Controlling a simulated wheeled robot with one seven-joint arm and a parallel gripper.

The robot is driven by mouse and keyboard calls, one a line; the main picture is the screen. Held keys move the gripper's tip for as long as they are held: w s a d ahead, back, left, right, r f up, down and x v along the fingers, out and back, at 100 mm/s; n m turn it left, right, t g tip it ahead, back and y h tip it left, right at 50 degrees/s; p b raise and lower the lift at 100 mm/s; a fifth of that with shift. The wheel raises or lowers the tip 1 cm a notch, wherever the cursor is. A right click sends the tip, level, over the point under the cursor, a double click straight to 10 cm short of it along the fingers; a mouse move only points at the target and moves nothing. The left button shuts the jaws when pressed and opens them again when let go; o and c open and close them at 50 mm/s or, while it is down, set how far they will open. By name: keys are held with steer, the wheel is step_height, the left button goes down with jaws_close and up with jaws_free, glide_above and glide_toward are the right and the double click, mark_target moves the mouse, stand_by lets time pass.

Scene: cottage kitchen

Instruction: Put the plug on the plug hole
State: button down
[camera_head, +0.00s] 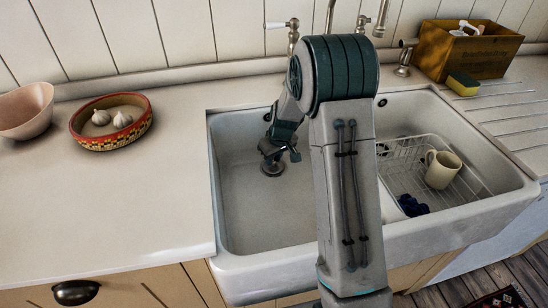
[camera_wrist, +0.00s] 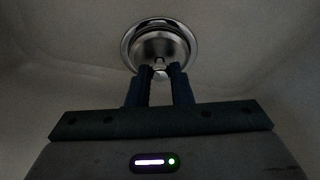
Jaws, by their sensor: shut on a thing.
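The plug (camera_wrist: 160,48) is a round metal disc with a small knob. In the wrist view my gripper (camera_wrist: 160,73) is shut on the knob, with the two dark fingers on either side of it. The shiny metal rim of the plug hole (camera_wrist: 129,38) shows around the plug in the sink floor. In the head view my gripper (camera_head: 273,158) points down into the left basin, right over the plug hole (camera_head: 272,170). The plug is hard to tell from the hole there. I cannot tell whether the plug rests fully on the hole.
The white double sink (camera_head: 265,215) has walls close around my arm. The right basin holds a wire rack (camera_head: 405,165) with a cream mug (camera_head: 441,168) and a dark blue object (camera_head: 412,206). Taps (camera_head: 292,38) stand behind. A bowl of garlic (camera_head: 112,122) sits on the left counter.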

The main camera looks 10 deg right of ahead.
steer(key=c, duration=1.7)
jaws_free()
steer(key=shift+f, duration=0.15)
steer(key=o, duration=0.4)
steer(key=shift+r, duration=0.2)
steer(key=shift+r, duration=0.35)
steer(key=v, duration=1.1)
steer(key=s+r+m, duration=0.2)
steer(key=s+r, duration=0.1)
steer(key=s, duration=1.1)
steer(key=s+a+r+m+g+h, duration=0.1)
steer(key=s+r+m, duration=0.1)
steer(key=s, duration=1.1)
steer(key=shift+s+a+r+p, duration=0.3)
steer(key=shift+s+r+p, duration=0.1)
steer(key=shift+r, duration=0.25)
